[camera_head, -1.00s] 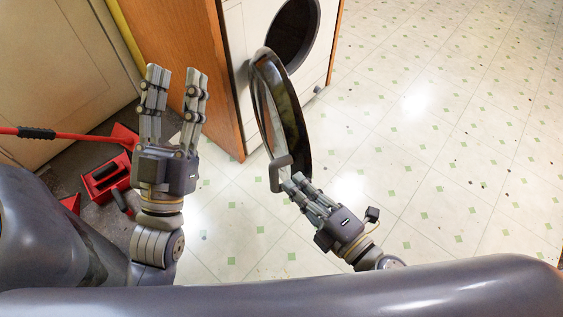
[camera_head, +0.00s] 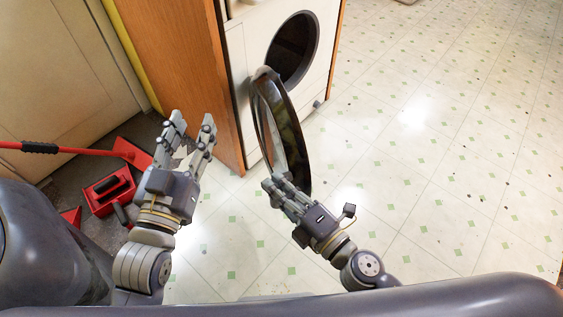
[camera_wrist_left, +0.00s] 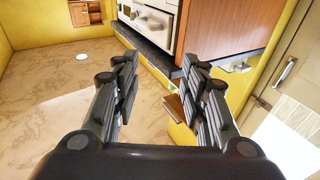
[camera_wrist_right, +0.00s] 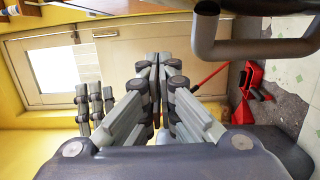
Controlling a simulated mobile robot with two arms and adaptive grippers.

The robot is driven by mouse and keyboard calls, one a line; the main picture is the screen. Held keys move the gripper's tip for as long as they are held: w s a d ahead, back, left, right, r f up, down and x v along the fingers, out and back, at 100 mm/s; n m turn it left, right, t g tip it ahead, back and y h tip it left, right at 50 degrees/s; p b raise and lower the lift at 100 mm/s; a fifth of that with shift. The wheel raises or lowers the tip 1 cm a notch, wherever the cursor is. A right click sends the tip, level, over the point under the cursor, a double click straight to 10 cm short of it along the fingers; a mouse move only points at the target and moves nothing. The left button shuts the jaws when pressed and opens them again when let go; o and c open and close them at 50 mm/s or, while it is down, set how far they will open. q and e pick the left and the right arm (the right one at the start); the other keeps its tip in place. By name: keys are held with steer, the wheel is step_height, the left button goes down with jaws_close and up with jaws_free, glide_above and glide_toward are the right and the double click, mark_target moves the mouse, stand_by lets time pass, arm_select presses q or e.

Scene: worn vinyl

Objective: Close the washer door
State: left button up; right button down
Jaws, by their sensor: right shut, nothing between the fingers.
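The white washer (camera_head: 257,70) stands at the top centre of the head view, with its dark round opening (camera_head: 293,48) uncovered. Its round glass door (camera_head: 283,130) is swung wide open toward me, hinged on the left. My right gripper (camera_head: 271,187) is shut and empty at the door's near lower edge; whether it touches is unclear. In the right wrist view the shut fingers (camera_wrist_right: 156,62) are beside a grey curved bar (camera_wrist_right: 245,47), which looks like the door handle. My left gripper (camera_head: 191,122) is open and empty, left of the door.
A wooden cabinet side panel (camera_head: 190,60) stands left of the washer. The tiled floor on the right (camera_head: 450,150) is clear.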

arm_select(q)
step_height(320, 180, down, 7)
steer(key=s+a+g+y+p, duration=0.1)
steer(key=g, duration=0.3)
arm_select(e)
steer(key=w, duration=0.4)
steer(key=shift+w+d+b, duration=0.25)
steer(key=shift+b, duration=0.05)
arm_select(q)
steer(key=shift+w+d+r+t, duration=0.15)
steer(key=shift+r+t, duration=0.3)
steer(key=shift+r, duration=0.25)
steer(key=shift+w+d+r+t, duration=0.1)
steer(key=shift+w+r+t, duration=0.1)
steer(key=shift+r+t, duration=0.4)
steer(key=shift+w+d+r+t, duration=0.15)
steer(key=shift+r+t, duration=0.1)
steer(key=shift+r, duration=0.6)
arm_select(e)
steer(key=shift+w+d, duration=0.1)
steer(key=shift+d, duration=0.25)
arm_select(q)
steer(key=shift+r, duration=0.1)
